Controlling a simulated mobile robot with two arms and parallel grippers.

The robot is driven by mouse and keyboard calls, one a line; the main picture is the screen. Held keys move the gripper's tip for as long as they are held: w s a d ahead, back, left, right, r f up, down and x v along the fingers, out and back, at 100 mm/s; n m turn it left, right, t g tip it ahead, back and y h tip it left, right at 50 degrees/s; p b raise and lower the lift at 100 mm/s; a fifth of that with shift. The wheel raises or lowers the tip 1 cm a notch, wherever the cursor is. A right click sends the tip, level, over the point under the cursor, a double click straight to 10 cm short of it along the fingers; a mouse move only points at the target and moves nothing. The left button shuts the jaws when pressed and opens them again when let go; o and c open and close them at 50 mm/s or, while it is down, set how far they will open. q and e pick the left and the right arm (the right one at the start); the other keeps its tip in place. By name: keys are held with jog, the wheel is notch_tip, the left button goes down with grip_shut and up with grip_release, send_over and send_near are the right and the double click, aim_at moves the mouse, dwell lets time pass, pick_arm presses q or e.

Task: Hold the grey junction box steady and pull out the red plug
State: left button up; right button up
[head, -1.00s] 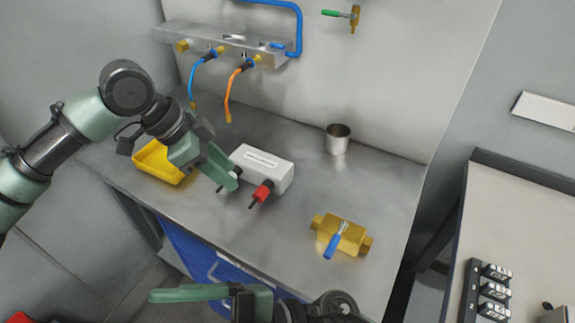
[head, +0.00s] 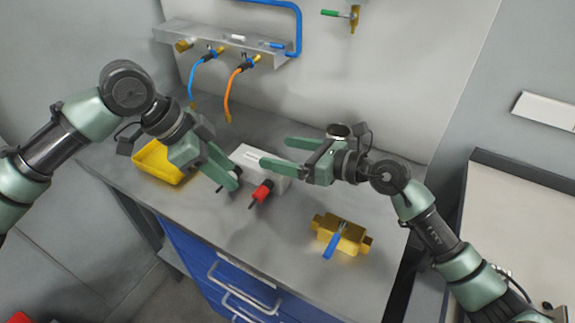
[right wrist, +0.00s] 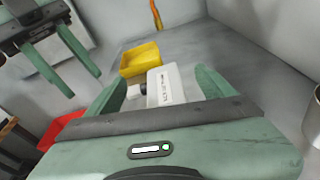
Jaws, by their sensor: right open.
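The pale grey junction box (head: 248,157) sits on the metal bench, its right part covered by my right gripper in the head view. The red plug (head: 262,191) is in its front side, with a dark tip pointing toward the bench's front edge. A white plug shows beside my left fingers. My left gripper (head: 236,180) is left of the red plug; its two fingers stand apart and empty in the right wrist view (right wrist: 65,72). My right gripper (head: 274,151) is open above the box's right end. In the right wrist view the box (right wrist: 168,84) shows between the fingers; the red plug is hidden.
A yellow bin (head: 155,163) stands left of the box. A brass block with a blue-handled valve (head: 340,236) lies front right. A metal cup (head: 338,131) is behind my right gripper. Blue and orange hoses (head: 234,92) hang at the back. The bench front centre is clear.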

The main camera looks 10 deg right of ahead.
aim_at(258, 172)
jog(key=f, duration=0.1)
jog(key=s+f+n+h, duration=0.1)
jog(key=f, duration=0.1)
jog(key=shift+d+n, duration=0.2)
jog(key=shift+n, duration=0.1)
jog(key=shift+w+a+f, duration=0.15)
jog(key=shift+a+f, duration=0.05)
jog(key=x, duration=0.7)
jog(key=shift+a+f, duration=0.1)
jog(key=shift+f, duration=0.05)
